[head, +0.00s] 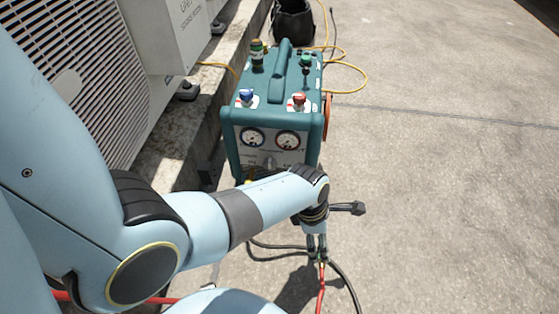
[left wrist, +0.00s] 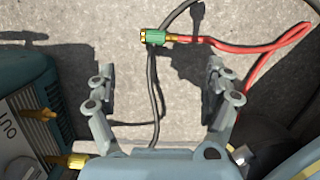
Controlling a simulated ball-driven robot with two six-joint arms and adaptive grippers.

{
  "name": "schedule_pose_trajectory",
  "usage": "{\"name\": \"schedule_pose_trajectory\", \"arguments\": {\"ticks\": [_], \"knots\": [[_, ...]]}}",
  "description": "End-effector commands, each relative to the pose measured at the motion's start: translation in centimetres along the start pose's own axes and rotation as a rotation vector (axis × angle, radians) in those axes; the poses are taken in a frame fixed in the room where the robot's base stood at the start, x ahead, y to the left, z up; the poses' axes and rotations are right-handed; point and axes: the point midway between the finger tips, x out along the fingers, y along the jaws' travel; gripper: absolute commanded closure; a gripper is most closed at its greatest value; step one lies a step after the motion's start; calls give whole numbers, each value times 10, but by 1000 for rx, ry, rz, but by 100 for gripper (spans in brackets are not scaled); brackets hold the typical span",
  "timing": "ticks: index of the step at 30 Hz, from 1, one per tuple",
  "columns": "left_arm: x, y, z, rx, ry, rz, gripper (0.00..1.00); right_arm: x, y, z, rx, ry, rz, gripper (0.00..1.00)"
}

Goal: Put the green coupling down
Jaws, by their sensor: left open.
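The green coupling (left wrist: 157,38) has a brass end and a red hose (left wrist: 255,48) running from it to the right in the left wrist view. It appears to lie on the concrete, over or against a thin black hose (left wrist: 152,85). My left gripper (left wrist: 160,72) is open and empty, its two fingers spread wide apart with the coupling just beyond the tips. In the head view the left gripper (head: 317,249) points down, with the coupling (head: 321,261) small at its fingertips and partly hidden. My right gripper is not in view.
A teal recovery machine (head: 298,124) with two gauges, blue and red knobs and a top handle stands behind my left arm. Condenser units (head: 85,62) stand along a concrete kerb (head: 207,115) at left. A black bucket (head: 293,22) is behind. Concrete at right is clear.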

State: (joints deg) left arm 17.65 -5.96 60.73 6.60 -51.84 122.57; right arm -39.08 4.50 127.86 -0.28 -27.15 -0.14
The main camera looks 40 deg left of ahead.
Motion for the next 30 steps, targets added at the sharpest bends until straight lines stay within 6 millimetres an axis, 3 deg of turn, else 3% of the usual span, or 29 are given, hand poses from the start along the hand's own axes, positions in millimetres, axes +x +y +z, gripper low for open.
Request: {"name": "schedule_pose_trajectory", "arguments": {"ticks": [6,11,15,19,24,27,30], "knots": [[-2,-2,-9,59,0,19,15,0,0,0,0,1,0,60],[-22,-10,-50,403,11,127,15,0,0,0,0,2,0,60],[-68,-21,-92,900,78,272,15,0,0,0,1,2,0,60],[-128,-34,-116,1381,196,393,15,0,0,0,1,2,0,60],[-207,-50,-124,1911,384,505,15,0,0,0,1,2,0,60],[-241,-56,-121,2117,479,543,15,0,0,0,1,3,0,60],[-261,-59,-118,2233,539,564,15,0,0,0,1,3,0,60]]}}
